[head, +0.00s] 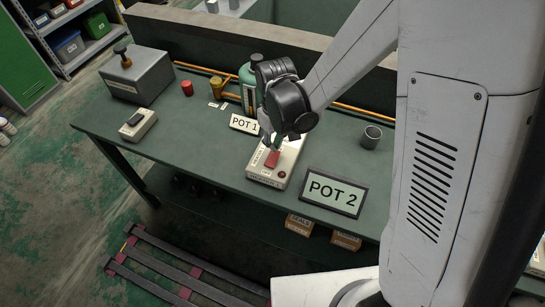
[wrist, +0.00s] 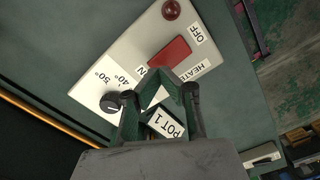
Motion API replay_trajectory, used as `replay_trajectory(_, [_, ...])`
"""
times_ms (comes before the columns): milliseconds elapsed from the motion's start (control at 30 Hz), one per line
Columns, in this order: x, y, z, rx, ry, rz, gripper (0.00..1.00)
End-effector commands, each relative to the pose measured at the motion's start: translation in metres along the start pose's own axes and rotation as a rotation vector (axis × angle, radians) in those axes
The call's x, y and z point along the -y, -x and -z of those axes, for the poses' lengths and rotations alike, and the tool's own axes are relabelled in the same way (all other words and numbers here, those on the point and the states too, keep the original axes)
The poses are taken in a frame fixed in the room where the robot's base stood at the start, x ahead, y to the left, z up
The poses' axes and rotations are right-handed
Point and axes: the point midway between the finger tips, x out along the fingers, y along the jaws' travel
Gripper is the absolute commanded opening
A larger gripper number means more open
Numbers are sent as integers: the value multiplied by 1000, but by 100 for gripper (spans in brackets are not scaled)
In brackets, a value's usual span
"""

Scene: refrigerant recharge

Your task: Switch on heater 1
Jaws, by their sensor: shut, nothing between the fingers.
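A white heater box (head: 262,176) stands on the green bench between the POT 1 sign (head: 244,123) and the POT 2 sign (head: 335,191). In the wrist view the heater box (wrist: 130,45) shows a red rocker switch (wrist: 168,54), ON and OFF marks, a dark red lamp (wrist: 172,9), and a black knob (wrist: 111,102) by the 40° and 50° marks. Its heater number is hidden. My gripper (head: 271,147) is shut and empty. In the wrist view its fingertips (wrist: 172,80) overlap the ON end of the switch; I cannot tell whether they touch it.
A grey box with a knobbed lever (head: 138,75) and a small white device (head: 138,124) stand at the bench's left.

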Motion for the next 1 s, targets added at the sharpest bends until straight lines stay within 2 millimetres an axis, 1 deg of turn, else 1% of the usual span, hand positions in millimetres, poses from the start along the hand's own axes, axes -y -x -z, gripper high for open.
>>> replay_trajectory(1000, [0, -12, 0, 0, 0, 0, 0])
